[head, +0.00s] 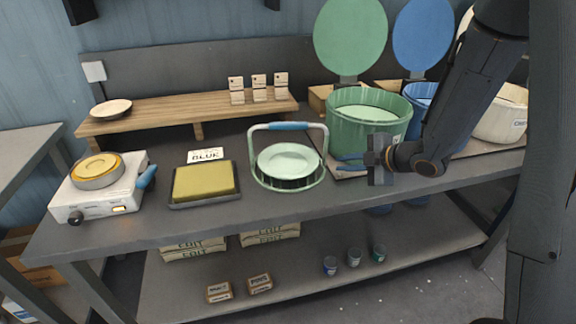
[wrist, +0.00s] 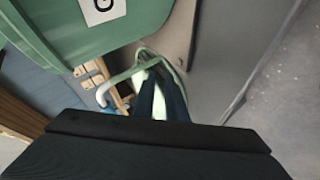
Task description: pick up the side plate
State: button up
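Two plates could be the side plate; I cannot tell which from the frames. A small cream plate (head: 111,108) lies on the wooden shelf at the left. A pale green plate (head: 289,159) sits in a round carrier (head: 320,176) with a blue-gripped handle, mid-table. My gripper (head: 343,162) is right of the carrier, in front of the green bin, pointing left. In the wrist view its two dark blue fingers (wrist: 161,85) stand apart with a pale gap between them. The carrier (wrist: 112,88) shows beyond the fingers, partly hidden by them. Nothing appears held.
A green bin (head: 367,136) with a raised lid stands close behind my gripper; blue and cream bins are farther right. A yellow sponge-like block on a tray (head: 204,183) and a white scale-like device (head: 97,199) stand left. The wooden shelf (head: 170,110) runs behind.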

aim_at(307, 175)
jog(key=s+a+n+g+y, duration=0.1)
jog(key=n+y, duration=0.1)
jog(key=s+a+n+g+y, duration=0.1)
jog(key=s+a+n, duration=0.1)
jog(key=s+a+n+g+y, duration=0.1)
jog(key=n+y, duration=0.1)
jog(key=shift+s+a+f+n+y, duration=0.25)
jog(key=shift+s+a+n+y, duration=0.05)
jog(key=shift+s+n, duration=0.1)
jog(key=shift+s+a, duration=0.15)
jog(key=shift+a, duration=0.1)
jog(key=shift+x, duration=0.9)
jog(key=shift+p+x, duration=1.1)
jog(key=shift+x, duration=1.7)
jog(key=shift+d+f, duration=0.1)
jog(key=shift+c, duration=0.2)
grip_shut()
